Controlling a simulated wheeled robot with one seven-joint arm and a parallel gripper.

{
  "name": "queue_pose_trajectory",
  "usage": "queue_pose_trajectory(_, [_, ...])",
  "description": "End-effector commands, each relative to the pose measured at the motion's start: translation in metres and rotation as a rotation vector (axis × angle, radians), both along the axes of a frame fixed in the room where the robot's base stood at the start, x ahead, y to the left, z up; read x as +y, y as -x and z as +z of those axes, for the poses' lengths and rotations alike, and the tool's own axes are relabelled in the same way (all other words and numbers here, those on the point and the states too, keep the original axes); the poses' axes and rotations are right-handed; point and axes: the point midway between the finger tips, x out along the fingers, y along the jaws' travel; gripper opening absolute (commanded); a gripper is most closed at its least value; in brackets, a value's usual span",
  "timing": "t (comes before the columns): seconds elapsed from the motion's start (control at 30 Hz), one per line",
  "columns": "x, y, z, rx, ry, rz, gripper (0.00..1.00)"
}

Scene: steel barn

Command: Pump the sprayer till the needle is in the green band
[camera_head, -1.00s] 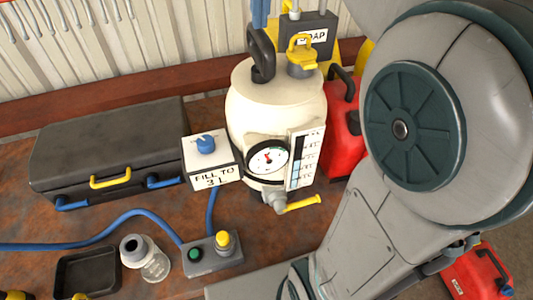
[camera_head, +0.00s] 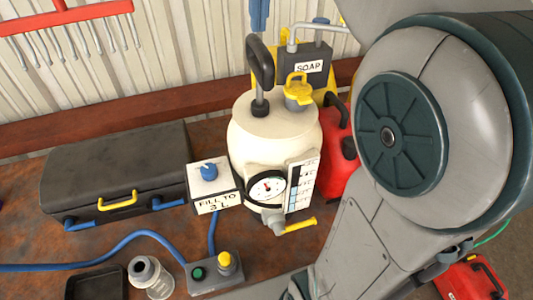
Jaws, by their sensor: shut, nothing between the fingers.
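The sprayer (camera_head: 268,142) is a cream tank standing upright on the bench. Its black pump handle (camera_head: 260,62) stands above the tank top, with a length of rod showing below the grip. A yellow cap (camera_head: 298,91) sits beside the handle. The round dial gauge (camera_head: 267,187) on the front has a white face with a small dark needle and a red mark. The needle's place against any green band is too small to read. A level strip (camera_head: 302,182) stands right of the dial. My gripper is not in view; only my arm shows at right, and nothing visible holds the handle.
A box reading "FILL TO 3 L" (camera_head: 213,203) with a blue knob and a black case (camera_head: 115,172) stand left. A switch box (camera_head: 215,272), jar (camera_head: 150,275) and blue hose lie in front.

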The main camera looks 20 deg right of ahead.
Motion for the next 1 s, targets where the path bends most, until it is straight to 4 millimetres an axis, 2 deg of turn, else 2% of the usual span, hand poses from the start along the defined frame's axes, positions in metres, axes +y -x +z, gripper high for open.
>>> queue_pose_trajectory(0.57, [0.0,0.0,-0.001,-0.001,0.0,0.0,0.0])
queue_pose_trajectory(1.0, [0.0,0.0,-0.021,-0.001,0.0,0.0,0.0])
